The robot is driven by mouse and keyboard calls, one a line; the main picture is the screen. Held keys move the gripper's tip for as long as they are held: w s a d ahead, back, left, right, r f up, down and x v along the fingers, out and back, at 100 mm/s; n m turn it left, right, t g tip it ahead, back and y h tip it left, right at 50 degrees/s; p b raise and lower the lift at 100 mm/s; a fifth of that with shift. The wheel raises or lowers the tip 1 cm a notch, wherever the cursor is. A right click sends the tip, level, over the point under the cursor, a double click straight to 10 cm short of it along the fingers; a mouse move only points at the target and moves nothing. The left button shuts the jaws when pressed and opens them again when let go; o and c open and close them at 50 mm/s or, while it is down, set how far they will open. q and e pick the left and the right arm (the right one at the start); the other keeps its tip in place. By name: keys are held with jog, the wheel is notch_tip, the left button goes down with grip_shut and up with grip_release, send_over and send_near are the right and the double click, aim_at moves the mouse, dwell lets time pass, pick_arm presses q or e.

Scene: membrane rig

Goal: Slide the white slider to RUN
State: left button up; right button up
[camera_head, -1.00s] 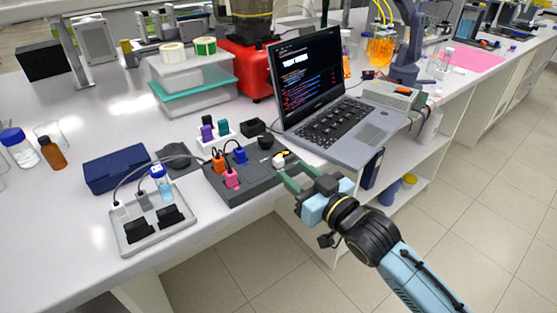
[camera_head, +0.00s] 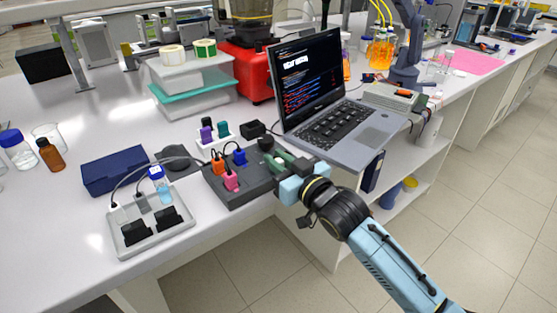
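The dark grey rig box (camera_head: 250,188) sits near the front edge of the table. It carries orange, pink and blue plugs and a black round knob (camera_head: 265,143). The white slider is not clearly visible; the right gripper's fingers cover the box's right end, where a small white piece showed earlier. My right gripper (camera_head: 275,160) has green fingers and reaches in from the lower right. Its fingertips are at the box's right end, beside the knob. Whether they are shut on the slider cannot be made out. My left gripper is not in view.
An open laptop (camera_head: 345,128) stands close to the right of the gripper. A grey tray (camera_head: 125,241) with black blocks and a blue-capped vial lies to the left, with a cable. A blue case (camera_head: 113,170) and a white rack (camera_head: 217,142) with coloured plugs stand behind.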

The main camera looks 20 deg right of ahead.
grip_shut()
